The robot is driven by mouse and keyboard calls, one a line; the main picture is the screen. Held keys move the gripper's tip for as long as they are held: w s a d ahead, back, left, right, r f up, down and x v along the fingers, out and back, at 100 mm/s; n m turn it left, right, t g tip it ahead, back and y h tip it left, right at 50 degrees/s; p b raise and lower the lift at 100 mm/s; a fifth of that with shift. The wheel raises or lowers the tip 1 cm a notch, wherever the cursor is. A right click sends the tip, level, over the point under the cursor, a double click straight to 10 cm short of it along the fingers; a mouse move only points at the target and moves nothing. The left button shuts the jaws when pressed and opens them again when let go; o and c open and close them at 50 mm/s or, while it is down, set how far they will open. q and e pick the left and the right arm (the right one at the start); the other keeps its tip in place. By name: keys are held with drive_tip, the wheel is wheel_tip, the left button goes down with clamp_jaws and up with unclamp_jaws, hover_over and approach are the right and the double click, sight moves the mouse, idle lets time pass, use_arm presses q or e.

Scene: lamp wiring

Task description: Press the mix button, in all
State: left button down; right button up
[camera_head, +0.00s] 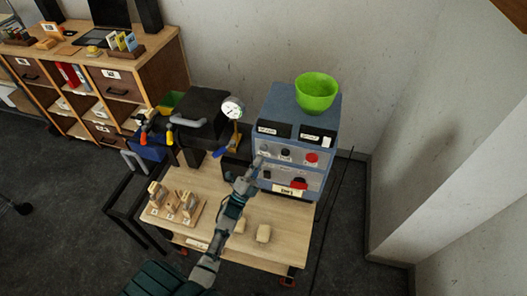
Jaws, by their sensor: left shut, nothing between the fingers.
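A blue-grey control box (315,183) stands at the back right of the wooden table. Its front carries two dark displays, several small dark knobs or buttons (285,154), a red button (311,158) and a lower red part (298,184). The labels are too small to read, so I cannot tell which one is the mix button. My left gripper (257,164) is shut and empty. Its tip is at the left part of the box's front, close to a small dark button; I cannot tell whether it touches. My right gripper is not in view.
A green bowl (317,92) sits on top of the box. A dark machine with a round gauge (232,108) stands left of it. A shelf (150,80) stands back left; walls are close on the right.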

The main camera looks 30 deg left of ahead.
sight(264, 148)
use_arm(q)
drive_tip(key=shift+w+a, duration=0.15)
drive_tip(key=shift+w, duration=0.6)
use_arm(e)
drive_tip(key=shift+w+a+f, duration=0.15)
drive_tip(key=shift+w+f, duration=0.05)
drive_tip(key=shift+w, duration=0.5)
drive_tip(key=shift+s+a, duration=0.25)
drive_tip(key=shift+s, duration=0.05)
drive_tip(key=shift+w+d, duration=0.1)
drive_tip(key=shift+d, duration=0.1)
use_arm(q)
drive_tip(key=shift+h, duration=0.3)
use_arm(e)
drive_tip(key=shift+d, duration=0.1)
use_arm(q)
drive_tip(key=shift+w+a+b, duration=0.1)
drive_tip(key=shift+w+b, duration=0.3)
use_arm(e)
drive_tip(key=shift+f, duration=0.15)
